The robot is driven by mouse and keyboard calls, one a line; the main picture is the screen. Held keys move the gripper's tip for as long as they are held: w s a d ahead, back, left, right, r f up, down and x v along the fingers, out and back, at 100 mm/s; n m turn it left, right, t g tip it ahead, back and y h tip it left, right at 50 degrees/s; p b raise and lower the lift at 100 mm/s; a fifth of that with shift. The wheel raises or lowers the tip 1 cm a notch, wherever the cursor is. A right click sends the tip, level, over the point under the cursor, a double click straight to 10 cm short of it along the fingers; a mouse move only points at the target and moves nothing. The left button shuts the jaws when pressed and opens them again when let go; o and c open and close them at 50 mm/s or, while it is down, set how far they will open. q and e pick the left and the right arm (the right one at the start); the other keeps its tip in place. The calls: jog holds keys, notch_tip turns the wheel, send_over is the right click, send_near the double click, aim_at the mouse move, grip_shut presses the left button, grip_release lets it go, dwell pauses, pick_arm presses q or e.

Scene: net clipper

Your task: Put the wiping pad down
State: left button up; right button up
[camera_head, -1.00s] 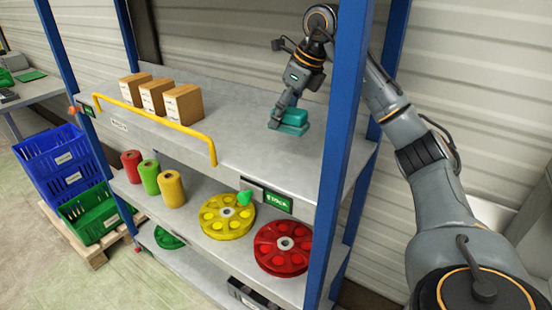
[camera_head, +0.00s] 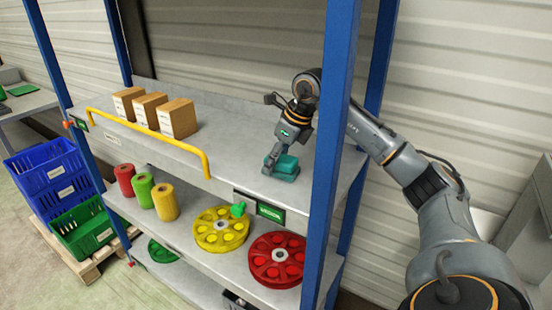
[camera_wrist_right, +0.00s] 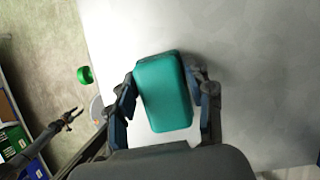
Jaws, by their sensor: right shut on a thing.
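The wiping pad (camera_head: 286,168) is a teal block at the right part of the rack's top shelf (camera_head: 225,155). My right gripper (camera_head: 278,160) is shut on it, and the fingers point down. In the right wrist view the pad (camera_wrist_right: 163,95) sits between the two fingers (camera_wrist_right: 165,100), with the pale shelf surface behind it. The pad is low over the shelf; I cannot tell whether it touches. My left gripper (camera_wrist_right: 72,118) shows small at the left of the right wrist view, its fingers apart and empty, away from the pad.
Several cardboard boxes (camera_head: 178,118) stand at the top shelf's left, behind a yellow rail (camera_head: 150,130). A blue rack post (camera_head: 330,150) stands just right of my gripper. Coloured spools and reels (camera_head: 277,260) fill the shelf below. The shelf between boxes and pad is clear.

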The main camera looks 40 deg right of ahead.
aim_at(280, 157)
jog(key=shift+f, duration=0.1)
jog(key=shift+s, duration=0.1)
pick_arm(q)
jog(key=shift+s+d+r, duration=0.1)
jog(key=shift+s+r, duration=0.05)
jog(key=shift+s, duration=0.4)
pick_arm(e)
jog(key=o, duration=1)
jog(key=shift+f, duration=0.1)
jog(key=shift+f+b, duration=0.35)
jog(key=shift+b, duration=0.2)
jog(key=b+v, duration=0.1)
jog(key=v, duration=0.4)
jog(key=shift+r, duration=0.1)
pick_arm(q)
jog(key=shift+w+f, duration=0.2)
jog(key=shift+f, duration=0.7)
pick_arm(e)
jog(key=shift+v, duration=4.55)
jog(key=shift+s, duration=0.1)
